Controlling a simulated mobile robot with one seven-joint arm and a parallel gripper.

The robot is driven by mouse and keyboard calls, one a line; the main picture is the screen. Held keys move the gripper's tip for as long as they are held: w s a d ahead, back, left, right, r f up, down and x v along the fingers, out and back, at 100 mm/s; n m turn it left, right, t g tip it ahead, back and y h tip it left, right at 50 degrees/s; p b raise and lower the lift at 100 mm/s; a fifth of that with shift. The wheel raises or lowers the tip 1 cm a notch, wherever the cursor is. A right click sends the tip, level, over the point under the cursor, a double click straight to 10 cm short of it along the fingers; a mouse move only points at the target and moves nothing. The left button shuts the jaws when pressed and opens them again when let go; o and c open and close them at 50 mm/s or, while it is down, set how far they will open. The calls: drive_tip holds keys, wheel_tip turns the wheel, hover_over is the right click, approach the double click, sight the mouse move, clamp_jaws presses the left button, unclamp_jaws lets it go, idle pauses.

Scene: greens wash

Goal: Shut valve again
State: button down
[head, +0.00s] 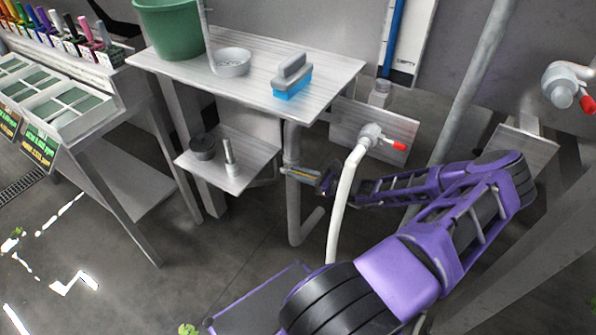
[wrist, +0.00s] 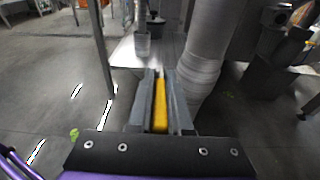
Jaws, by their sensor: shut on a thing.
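The valve's yellow lever (wrist: 160,108) lies lengthwise between the two grey fingers of my gripper (wrist: 160,82) in the wrist view. In the head view, the lever (head: 300,173) sticks out roughly level beside the grey drain pipe (head: 292,205) under the sink table. My gripper (head: 312,176) is shut on the lever from the right. The fingers hide part of the lever, and the valve body is hard to make out.
The sink table (head: 335,75) carries a green bucket (head: 172,30), a round strainer (head: 232,62) and a blue brush (head: 293,80). A low shelf (head: 215,178) holds a dark pot and a small cylinder. A white hose (head: 343,200) hangs from a red-handled tap (head: 375,136) near my arm.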

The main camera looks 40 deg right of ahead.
drive_tip(key=shift+s+f+t+y, duration=0.15)
drive_tip(key=shift+f+t+y, duration=0.3)
drive_tip(key=shift+t, duration=0.55)
drive_tip(key=c, duration=1.1)
unclamp_jaws()
drive_tip(key=shift+d, duration=0.1)
drive_tip(key=v, duration=1.7)
drive_tip(key=shift+s+p, duration=0.2)
drive_tip(key=shift+p, duration=0.1)
drive_tip(key=shift+f, duration=0.1)
